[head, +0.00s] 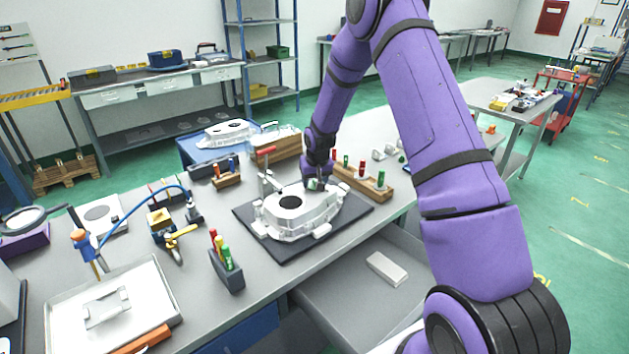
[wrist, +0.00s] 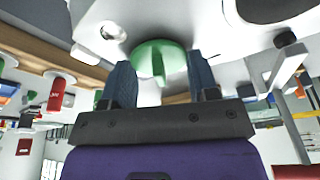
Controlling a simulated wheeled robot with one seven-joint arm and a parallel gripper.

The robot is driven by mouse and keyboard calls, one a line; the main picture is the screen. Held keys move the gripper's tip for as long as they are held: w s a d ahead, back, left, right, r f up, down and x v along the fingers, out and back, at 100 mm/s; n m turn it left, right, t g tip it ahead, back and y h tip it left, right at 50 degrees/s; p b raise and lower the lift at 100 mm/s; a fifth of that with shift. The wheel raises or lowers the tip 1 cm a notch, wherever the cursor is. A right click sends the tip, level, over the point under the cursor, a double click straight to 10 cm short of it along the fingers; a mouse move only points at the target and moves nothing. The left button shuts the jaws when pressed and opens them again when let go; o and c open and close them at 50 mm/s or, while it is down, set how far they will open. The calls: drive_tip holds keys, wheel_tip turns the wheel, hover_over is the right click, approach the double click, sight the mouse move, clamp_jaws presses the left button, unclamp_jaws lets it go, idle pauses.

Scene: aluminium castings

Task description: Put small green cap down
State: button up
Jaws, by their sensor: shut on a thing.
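The small green cap (wrist: 158,60) is a round green disc with a raised grip rib. In the wrist view it sits between the two fingers of my gripper (wrist: 160,82), which is shut on it. The cap is against or very close to the white-grey casting; I cannot tell whether it touches. In the head view my gripper (head: 316,184) is at the back right edge of the aluminium casting (head: 290,212), and the cap is mostly hidden there. The casting lies on a dark mat (head: 345,208) on the workbench.
A wooden block with red and green plugs (head: 362,182) stands close to the right of my gripper. A red-handled clamp (head: 265,170) stands at the casting's back left. A grey holder with coloured handles (head: 227,268) is at the front left. An open drawer (head: 345,305) is below the bench edge.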

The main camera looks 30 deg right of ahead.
drive_tip(key=shift+s+f, duration=0.15)
drive_tip(key=shift+f, duration=0.15)
drive_tip(key=shift+s+f, duration=0.15)
drive_tip(key=shift+f, duration=0.15)
drive_tip(key=o, duration=0.8)
drive_tip(key=shift+o, duration=0.4)
drive_tip(key=shift+r, duration=0.5)
drive_tip(key=s+a+f+v, duration=0.1)
drive_tip(key=s+v, duration=0.1)
drive_tip(key=v, duration=1.1)
drive_tip(key=s+a+v, duration=0.2)
drive_tip(key=v, duration=1.1)
drive_tip(key=s+a+r, duration=0.2)
drive_tip(key=s+r, duration=0.2)
drive_tip(key=s, duration=0.6)
drive_tip(key=s+a+r+n+t, duration=0.1)
drive_tip(key=s+r, duration=0.3)
drive_tip(key=s, duration=0.7)
drive_tip(key=s+a+r+n+t, duration=0.1)
drive_tip(key=s+a+r, duration=0.2)
drive_tip(key=s, duration=0.8)
drive_tip(key=shift+r+y, duration=0.3)
drive_tip(key=shift+r, duration=0.1)
